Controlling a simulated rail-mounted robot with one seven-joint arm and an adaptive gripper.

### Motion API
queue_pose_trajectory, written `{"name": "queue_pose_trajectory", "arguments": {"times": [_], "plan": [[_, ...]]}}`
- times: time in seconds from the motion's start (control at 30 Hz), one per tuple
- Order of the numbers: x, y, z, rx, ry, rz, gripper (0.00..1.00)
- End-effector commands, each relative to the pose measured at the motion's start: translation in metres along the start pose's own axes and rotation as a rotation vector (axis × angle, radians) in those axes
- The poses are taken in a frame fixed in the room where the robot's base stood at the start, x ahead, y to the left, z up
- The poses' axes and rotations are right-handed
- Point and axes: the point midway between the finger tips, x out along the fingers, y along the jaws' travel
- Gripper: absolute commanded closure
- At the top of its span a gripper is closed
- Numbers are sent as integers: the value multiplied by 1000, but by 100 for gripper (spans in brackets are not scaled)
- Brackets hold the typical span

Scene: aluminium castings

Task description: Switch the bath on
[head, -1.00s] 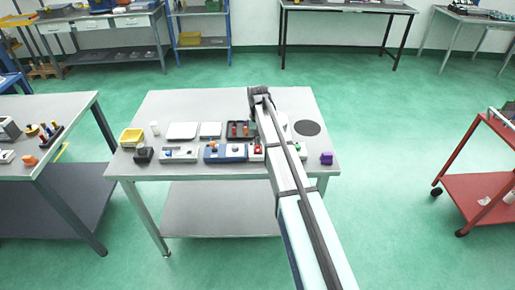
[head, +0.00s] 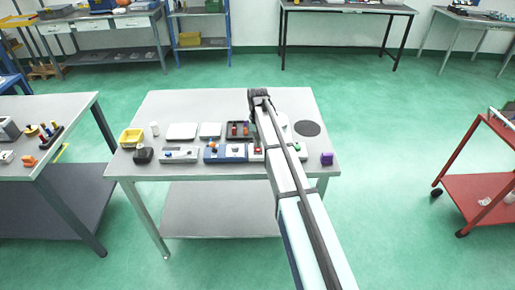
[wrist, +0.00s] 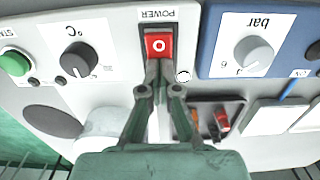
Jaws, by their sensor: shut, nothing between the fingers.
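The bath's grey front panel (wrist: 105,25) fills the upper left of the wrist view, with its lettering upside down. On it is a red rocker switch (wrist: 159,46) marked O in a dark frame under the word POWER. The switch also shows as a red spot in the head view (head: 257,151). My gripper (wrist: 160,76) is shut and empty, its fingertips at the lower edge of the red rocker in the wrist view. I cannot tell whether they touch it. A °C knob (wrist: 77,57) and a green START button (wrist: 14,62) are on the same panel.
A blue unit with a bar knob (wrist: 253,55) stands right beside the panel in the wrist view. On the table (head: 220,103) are a dark tray (head: 239,138), a yellow bin (head: 131,137) and a purple block (head: 327,158). The table's back strip is clear.

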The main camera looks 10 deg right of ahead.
Motion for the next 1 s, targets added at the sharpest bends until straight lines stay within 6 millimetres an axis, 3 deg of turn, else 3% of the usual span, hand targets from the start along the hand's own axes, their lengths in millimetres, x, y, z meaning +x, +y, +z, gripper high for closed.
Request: {"name": "queue_pose_trajectory", "arguments": {"times": [1.0], "plan": [[-69, 0, 0, 0, 1, 0, 100]]}}
